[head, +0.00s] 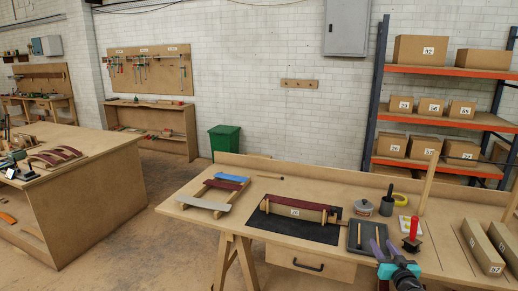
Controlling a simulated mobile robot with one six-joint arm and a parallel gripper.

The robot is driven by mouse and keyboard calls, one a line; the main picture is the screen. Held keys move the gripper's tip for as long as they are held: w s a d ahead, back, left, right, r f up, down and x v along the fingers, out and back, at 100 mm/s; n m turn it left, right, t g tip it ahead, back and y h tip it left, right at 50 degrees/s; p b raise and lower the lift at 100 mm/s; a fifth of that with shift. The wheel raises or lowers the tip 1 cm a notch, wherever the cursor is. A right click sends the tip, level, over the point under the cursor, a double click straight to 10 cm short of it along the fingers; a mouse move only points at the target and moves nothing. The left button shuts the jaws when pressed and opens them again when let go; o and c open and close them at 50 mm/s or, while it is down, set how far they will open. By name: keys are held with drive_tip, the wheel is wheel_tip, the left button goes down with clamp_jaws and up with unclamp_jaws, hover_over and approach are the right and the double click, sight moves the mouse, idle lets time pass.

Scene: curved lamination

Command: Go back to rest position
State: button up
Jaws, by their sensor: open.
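A long curved form with a dark red strip (300,204) lies on a black mat (262,228) to the left of my gripper. The lower part of the arm is cut off by the frame edge.
A red-handled tool (413,231) stands close right of my gripper. Long boxes (483,246) lie at the bench's right end. A rack with blue, red and grey strips (215,194) lies on the left. Shelves with cartons (450,120) stand behind. Floor (150,255) is clear at left.

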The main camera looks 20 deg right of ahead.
drive_tip(key=w+a+f+y+b, duration=0.1)
drive_tip(key=w+a+f, duration=0.2)
drive_tip(key=a+f, duration=0.25)
drive_tip(key=w+a+f+g+y+b, duration=0.1)
drive_tip(key=w+a+f, duration=0.2)
drive_tip(key=a+f, duration=0.3)
drive_tip(key=w+a+f+y+b, duration=0.1)
drive_tip(key=w+a+f, duration=0.35)
drive_tip(key=a, duration=0.35)
drive_tip(key=s+a+f+g+b, duration=0.1)
drive_tip(key=s+a+f+g, duration=0.15)
drive_tip(key=a+f, duration=0.6)
drive_tip(key=s+a+f+g+b, duration=0.25)
drive_tip(key=a+f, duration=0.35)
drive_tip(key=f, duration=0.6)
drive_tip(key=s+a+f+g, duration=0.4)
drive_tip(key=s+f, duration=0.4)
drive_tip(key=s+a+f+g, duration=0.3)
drive_tip(key=s+a+f, duration=0.1)
drive_tip(key=s+f, duration=0.3)
drive_tip(key=s+a+n+g+y, duration=0.1)
drive_tip(key=s+g, duration=0.3)
drive_tip(key=s, duration=0.6)
drive_tip(key=s+a+n+g+y, duration=0.1)
drive_tip(key=s+a+n+g, duration=0.2)
drive_tip(key=s, duration=0.7)
drive_tip(key=shift+a+f+n+g, duration=0.15)
drive_tip(key=shift+a+n+g, duration=0.15)
drive_tip(key=shift+a+g, duration=0.6)
